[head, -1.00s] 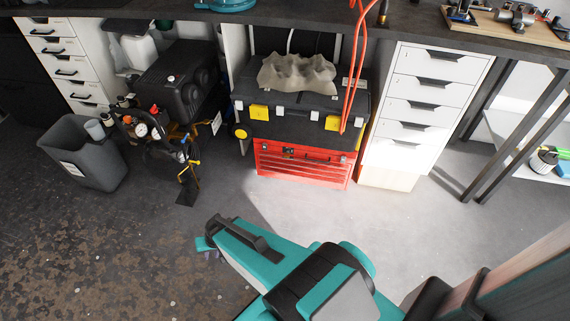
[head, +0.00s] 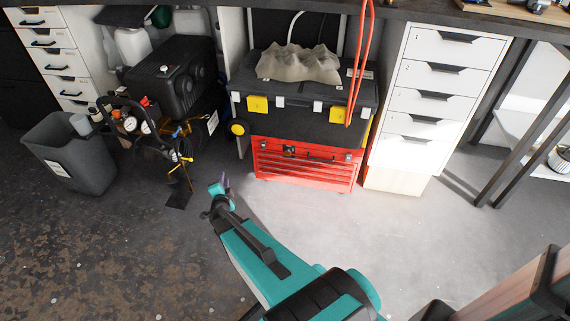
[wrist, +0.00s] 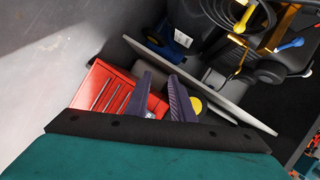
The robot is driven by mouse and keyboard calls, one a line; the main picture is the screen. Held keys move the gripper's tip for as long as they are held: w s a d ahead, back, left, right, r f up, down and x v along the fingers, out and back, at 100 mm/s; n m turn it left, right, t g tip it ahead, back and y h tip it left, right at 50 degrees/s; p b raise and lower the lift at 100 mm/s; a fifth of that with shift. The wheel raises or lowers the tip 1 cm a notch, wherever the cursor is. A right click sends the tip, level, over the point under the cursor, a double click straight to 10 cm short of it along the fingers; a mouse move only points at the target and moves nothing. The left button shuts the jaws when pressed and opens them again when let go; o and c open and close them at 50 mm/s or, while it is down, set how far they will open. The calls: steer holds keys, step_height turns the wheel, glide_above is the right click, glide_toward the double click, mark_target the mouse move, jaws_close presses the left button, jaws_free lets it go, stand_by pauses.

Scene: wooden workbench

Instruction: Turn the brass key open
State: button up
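I cannot make out a brass key in either view. A red metal toolbox (head: 305,172) with several drawers stands on the floor under the bench, with small dark fittings along its upper front. It also shows in the wrist view (wrist: 101,90), left of the fingers. My gripper (head: 219,187) is in front of the toolbox and to its left in the head view, apart from it. In the wrist view my gripper (wrist: 163,98) has two purple fingers standing apart with nothing held between them.
A black case with yellow latches (head: 305,115) sits on the red toolbox, with a grey lumpy piece (head: 298,66) on top. A compressor (head: 172,85) and grey bin (head: 70,155) stand left. White drawers (head: 440,85) stand right. The floor in front is clear.

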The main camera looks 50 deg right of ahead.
mark_target(287, 153)
steer(key=s+d+m+g+h+b, duration=0.7)
steer(key=s+d+m, duration=0.3)
steer(key=d, duration=0.5)
steer(key=f+m+g+h, duration=0.1)
steer(key=m, duration=0.1)
steer(key=shift+d+m+g+h, duration=0.3)
steer(key=shift+m+g, duration=0.1)
steer(key=shift+s, duration=0.1)
steer(key=w+d+b, duration=0.2)
steer(key=d+b, duration=0.2)
steer(key=d, duration=0.9)
steer(key=shift+w+d, duration=0.15)
steer(key=shift+d, duration=0.15)
steer(key=shift+c, duration=0.2)
jaws_close()
